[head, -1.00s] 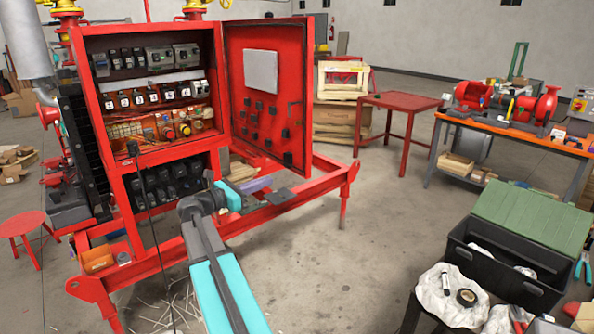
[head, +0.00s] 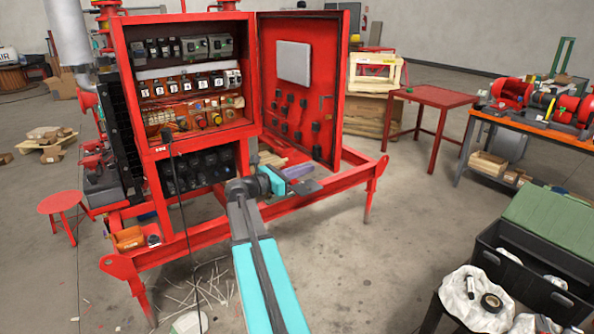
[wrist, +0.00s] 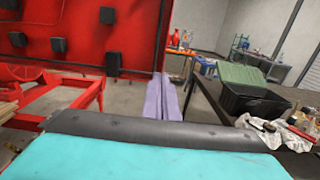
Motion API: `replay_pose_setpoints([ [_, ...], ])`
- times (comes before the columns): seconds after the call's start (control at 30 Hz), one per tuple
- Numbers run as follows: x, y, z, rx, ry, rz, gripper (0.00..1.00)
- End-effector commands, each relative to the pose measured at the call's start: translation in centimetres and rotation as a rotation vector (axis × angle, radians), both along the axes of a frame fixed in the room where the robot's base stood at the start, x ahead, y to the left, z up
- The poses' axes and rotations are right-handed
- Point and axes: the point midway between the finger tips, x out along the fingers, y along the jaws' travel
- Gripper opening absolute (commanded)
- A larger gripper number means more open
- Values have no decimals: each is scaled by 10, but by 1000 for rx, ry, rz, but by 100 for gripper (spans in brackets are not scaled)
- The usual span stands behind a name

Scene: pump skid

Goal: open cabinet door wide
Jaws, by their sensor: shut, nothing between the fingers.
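The red control cabinet (head: 140,70) stands on a red skid, its front open with rows of breakers and switches showing. Its door (head: 329,80) is swung out to the right, showing its inner face with a pale panel and several black blocks. In the wrist view the red door (wrist: 120,45) fills the upper left. My gripper (head: 300,172) is in front of and below the door, apart from it as far as I can see. In the wrist view its purple fingers (wrist: 166,98) are together, with nothing between them.
The red skid frame (head: 375,180) runs below the door. A red table (head: 432,96) and wooden crates (head: 375,75) stand behind to the right. A black case with a green lid (head: 555,225) is at front right. The floor between is clear.

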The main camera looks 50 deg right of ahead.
Motion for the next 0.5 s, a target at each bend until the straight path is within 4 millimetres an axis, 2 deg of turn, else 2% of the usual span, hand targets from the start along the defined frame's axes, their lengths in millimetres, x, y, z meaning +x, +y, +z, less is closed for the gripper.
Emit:
replay_pose_setpoints([
  [0.1,-6,-18,2,0,1,-2,0],
  [0.5,-24,-70,2,1,1,-3,0],
])
